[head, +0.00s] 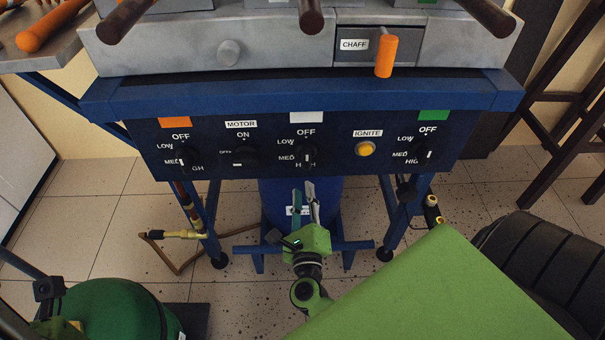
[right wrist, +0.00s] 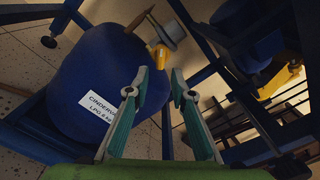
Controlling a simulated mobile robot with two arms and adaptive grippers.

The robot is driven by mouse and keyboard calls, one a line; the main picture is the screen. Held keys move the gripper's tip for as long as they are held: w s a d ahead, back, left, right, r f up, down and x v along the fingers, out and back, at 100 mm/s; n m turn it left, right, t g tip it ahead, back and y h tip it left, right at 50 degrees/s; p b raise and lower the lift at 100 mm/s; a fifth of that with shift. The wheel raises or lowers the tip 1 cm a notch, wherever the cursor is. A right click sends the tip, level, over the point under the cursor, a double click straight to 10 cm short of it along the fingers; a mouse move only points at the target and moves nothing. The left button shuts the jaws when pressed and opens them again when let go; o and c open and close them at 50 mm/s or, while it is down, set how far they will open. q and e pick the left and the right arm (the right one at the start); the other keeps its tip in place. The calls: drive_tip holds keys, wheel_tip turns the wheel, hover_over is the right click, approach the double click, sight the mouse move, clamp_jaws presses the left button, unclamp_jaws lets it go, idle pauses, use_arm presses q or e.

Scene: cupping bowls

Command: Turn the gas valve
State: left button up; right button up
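A blue gas cylinder (head: 340,205) stands under the roaster's control panel. In the right wrist view the cylinder (right wrist: 80,65) looks tilted, with a white LPG label. At its top is a brass-yellow fitting (right wrist: 161,58) with a grey round part (right wrist: 169,30) that looks like the valve knob. My right gripper (head: 304,190) is in front of the cylinder and hides part of it. Its fingers (right wrist: 159,78) are open and empty, with the fitting showing beyond the gap between the tips. I see no contact. Part of my left arm shows at the lower left; its fingers cannot be made out.
The blue panel (head: 270,160) with several knobs overhangs the cylinder. Blue frame legs (head: 205,225) stand either side. A hose with a brass fitting (head: 180,234) lies at left. A dark green tank (head: 110,310) stands lower left. Dark wooden stools (head: 560,110) stand at right.

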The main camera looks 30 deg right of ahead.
drive_tip(key=x, duration=0.8)
drive_tip(key=shift+w, duration=0.1)
clamp_jaws()
